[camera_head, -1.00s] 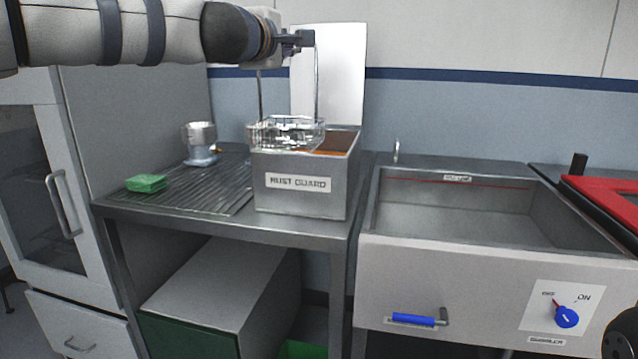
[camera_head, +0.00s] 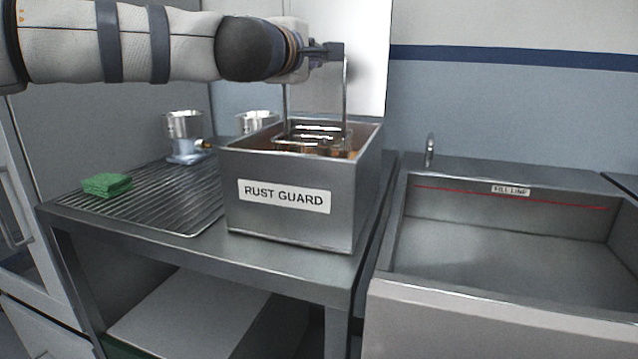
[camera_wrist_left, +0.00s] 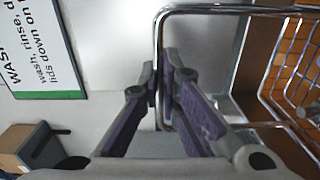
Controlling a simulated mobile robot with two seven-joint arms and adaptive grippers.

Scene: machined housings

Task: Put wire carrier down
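The wire carrier (camera_head: 318,138) is a wire basket on a tall wire handle. Its basket sits down inside the open steel RUST GUARD tank (camera_head: 235,200), with its upper rim still showing. Whether it touches the tank floor is hidden. My left gripper (camera_head: 337,50) is above the tank at the top of the handle. In the left wrist view, its fingers (camera_wrist_left: 160,85) are closed on the handle, and part of the basket mesh (camera_wrist_left: 300,85) shows at the right over orange-brown contents. My right gripper is not in view.
A metal housing (camera_head: 184,138) and a green block (camera_head: 107,185) are on the ribbed drain rack (camera_head: 165,215) left of the tank. Another metal cup shape (camera_head: 257,122) stands behind the tank. The tank's lid (camera_head: 372,25) is raised. An empty-looking sink (camera_head: 500,245) is at the right.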

